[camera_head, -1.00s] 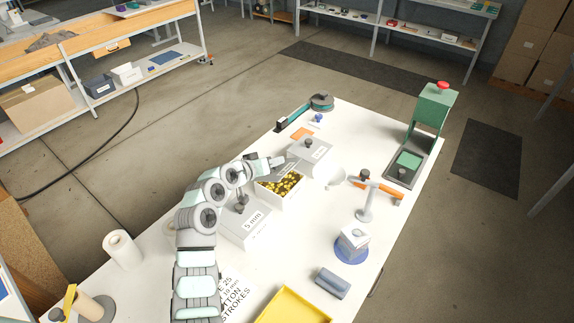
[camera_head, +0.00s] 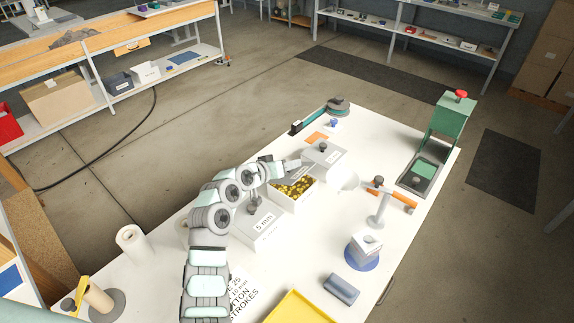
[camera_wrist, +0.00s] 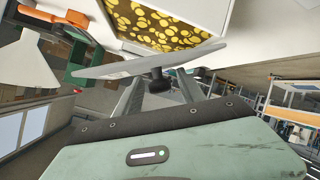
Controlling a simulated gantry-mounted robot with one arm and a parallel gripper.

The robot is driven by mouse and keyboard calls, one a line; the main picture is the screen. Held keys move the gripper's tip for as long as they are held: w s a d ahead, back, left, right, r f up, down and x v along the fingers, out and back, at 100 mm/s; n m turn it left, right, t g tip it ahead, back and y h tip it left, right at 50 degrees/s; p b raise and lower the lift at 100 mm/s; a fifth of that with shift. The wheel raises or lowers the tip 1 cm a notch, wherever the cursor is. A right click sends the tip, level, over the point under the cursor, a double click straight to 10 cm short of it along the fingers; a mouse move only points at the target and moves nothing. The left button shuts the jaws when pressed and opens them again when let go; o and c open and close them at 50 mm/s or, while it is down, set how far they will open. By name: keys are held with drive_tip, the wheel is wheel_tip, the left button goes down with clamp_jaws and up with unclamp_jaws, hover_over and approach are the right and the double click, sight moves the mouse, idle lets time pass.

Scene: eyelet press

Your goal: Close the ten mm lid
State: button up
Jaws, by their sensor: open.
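The open white box of gold eyelets (camera_head: 294,188) stands mid-table; its eyelets also fill the top of the wrist view (camera_wrist: 150,22). A flat grey lid (camera_wrist: 145,62) shows nearly edge-on beside that box in the wrist view, tilted, with a black knob (camera_wrist: 157,80). My gripper (camera_wrist: 160,92) is open, its fingers on either side of the knob. In the head view my gripper (camera_head: 283,167) is small, at the far-left edge of the open box. I cannot read a ten mm label on the open box or tell how the lid joins it.
A closed 5 mm box (camera_head: 258,228) is in front of the open box, and another closed, knobbed box (camera_head: 325,154) is behind it. An orange-handled stand (camera_head: 385,198), a green press (camera_head: 440,135) and a yellow tray (camera_head: 300,308) are on the table.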

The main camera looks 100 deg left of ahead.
drive_tip(key=p+v, duration=0.1)
drive_tip(key=v, duration=1)
